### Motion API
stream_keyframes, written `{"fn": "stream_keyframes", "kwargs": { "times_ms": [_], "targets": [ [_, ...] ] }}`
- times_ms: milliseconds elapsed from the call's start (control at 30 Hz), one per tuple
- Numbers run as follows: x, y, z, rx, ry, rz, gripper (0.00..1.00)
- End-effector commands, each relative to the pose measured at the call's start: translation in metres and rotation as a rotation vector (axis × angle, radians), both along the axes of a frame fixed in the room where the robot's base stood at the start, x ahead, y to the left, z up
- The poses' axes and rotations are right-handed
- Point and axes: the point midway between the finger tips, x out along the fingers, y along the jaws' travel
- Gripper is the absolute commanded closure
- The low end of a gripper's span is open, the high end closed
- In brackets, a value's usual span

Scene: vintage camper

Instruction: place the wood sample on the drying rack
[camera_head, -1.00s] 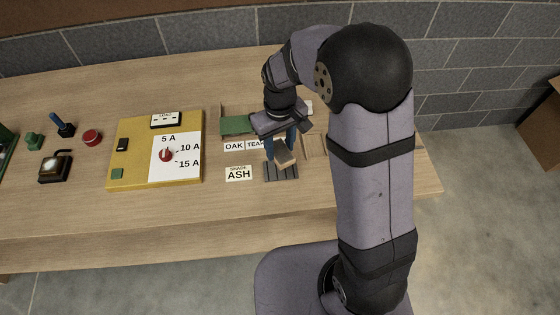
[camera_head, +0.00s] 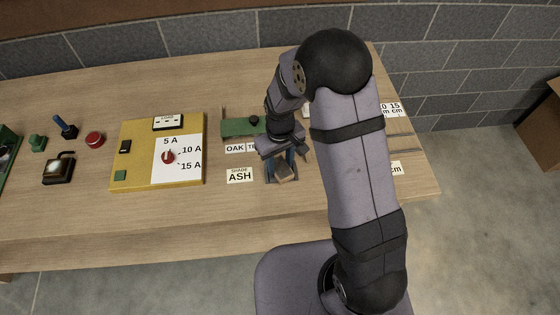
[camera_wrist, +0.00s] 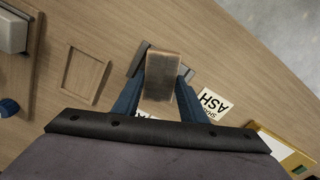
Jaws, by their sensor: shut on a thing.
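The wood sample (camera_head: 285,174) is a small brown block. In the wrist view the wood sample (camera_wrist: 163,66) is clamped between the two blue fingers of my gripper (camera_wrist: 161,84). In the head view my gripper (camera_head: 283,163) holds it over the dark grey slatted drying rack (camera_head: 270,179), to the right of the ASH label. The sample covers most of the rack; grey edges of the rack (camera_wrist: 187,73) show on either side of it in the wrist view. I cannot tell whether the sample touches the rack.
A green object (camera_head: 237,128) stands behind. The yellow panel (camera_head: 188,121) with a red knob is left. A shallow square wooden frame (camera_wrist: 85,76) shows beside the rack. My arm hides the right of the table.

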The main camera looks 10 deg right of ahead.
Motion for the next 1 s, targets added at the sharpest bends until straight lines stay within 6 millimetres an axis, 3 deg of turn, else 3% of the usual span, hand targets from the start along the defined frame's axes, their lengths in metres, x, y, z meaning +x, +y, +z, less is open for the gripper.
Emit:
{"fn": "stream_keyframes", "kwargs": {
  "times_ms": [300,333,400,733,1000],
  "targets": [
    [0.000,0.000,-0.004,0.000,0.000,0.000,0.84],
    [0.000,0.000,-0.003,0.000,0.000,0.000,0.57],
    [0.000,0.000,-0.003,0.000,0.000,0.000,0.43],
    [0.000,0.000,-0.001,0.000,-0.001,0.000,0.43],
    [0.002,0.000,0.015,0.001,-0.005,0.000,0.43]
  ]
}}
